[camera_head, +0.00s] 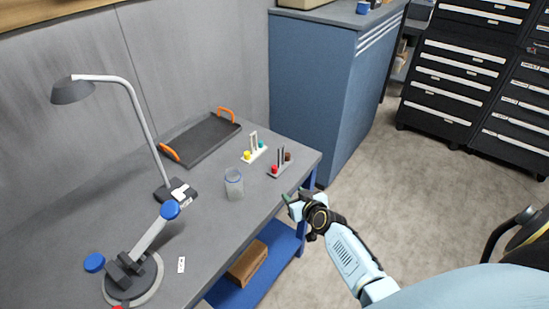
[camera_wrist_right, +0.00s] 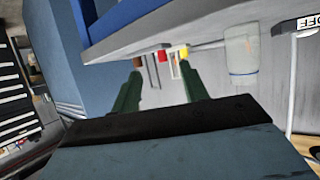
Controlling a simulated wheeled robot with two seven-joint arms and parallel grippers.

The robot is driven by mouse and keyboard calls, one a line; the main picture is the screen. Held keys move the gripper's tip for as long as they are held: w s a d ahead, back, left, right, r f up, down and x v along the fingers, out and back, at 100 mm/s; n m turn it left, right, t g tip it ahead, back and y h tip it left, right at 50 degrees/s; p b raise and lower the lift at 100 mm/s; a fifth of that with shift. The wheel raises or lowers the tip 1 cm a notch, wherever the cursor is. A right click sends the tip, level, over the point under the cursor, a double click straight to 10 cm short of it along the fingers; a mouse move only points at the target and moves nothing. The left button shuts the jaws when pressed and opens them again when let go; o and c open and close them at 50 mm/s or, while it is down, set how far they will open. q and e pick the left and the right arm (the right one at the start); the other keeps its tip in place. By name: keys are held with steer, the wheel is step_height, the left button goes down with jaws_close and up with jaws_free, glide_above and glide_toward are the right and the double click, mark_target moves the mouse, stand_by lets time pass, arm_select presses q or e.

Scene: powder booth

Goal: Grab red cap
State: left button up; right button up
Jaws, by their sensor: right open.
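The red cap (camera_head: 274,170) sits on a small grey rack (camera_head: 279,174) near the right edge of the grey table, with a brown cap (camera_head: 288,156) at the rack's other end. My right gripper (camera_head: 289,199) is beside the table edge, apart from the red cap and nearer the camera. In the right wrist view the red cap (camera_wrist_right: 162,55) shows beyond and between the two open green fingers (camera_wrist_right: 161,70), which hold nothing. My left gripper is not in view.
A white rack with yellow (camera_head: 247,155) and teal caps stands behind. A clear beaker (camera_head: 234,185) stands left of the red cap. A black tray (camera_head: 203,138), desk lamp (camera_head: 115,79) and round-based stand (camera_head: 133,280) occupy the table. The table edge (camera_head: 270,222) lies close to the gripper.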

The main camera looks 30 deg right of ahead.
steer(key=w+r, duration=0.2)
steer(key=b, duration=0.3)
glide_toward(276, 171)
steer(key=shift+w+d+f, duration=0.1)
steer(key=shift+w+f, duration=0.4)
steer(key=shift+f, duration=0.25)
steer(key=shift+b+x, duration=0.55)
steer(key=shift+x, duration=0.25)
steer(key=b+x, duration=0.2)
steer(key=x, duration=0.1)
steer(key=b+x, duration=0.1)
steer(key=shift+w+r, duration=0.2)
steer(key=shift+w, duration=0.2)
steer(key=shift+w+b, duration=0.2)
steer(key=shift+b, duration=0.15)
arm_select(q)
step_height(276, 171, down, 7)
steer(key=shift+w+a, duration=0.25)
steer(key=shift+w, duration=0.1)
arm_select(e)
jaws_close()
steer(key=shift+r, duration=0.1)
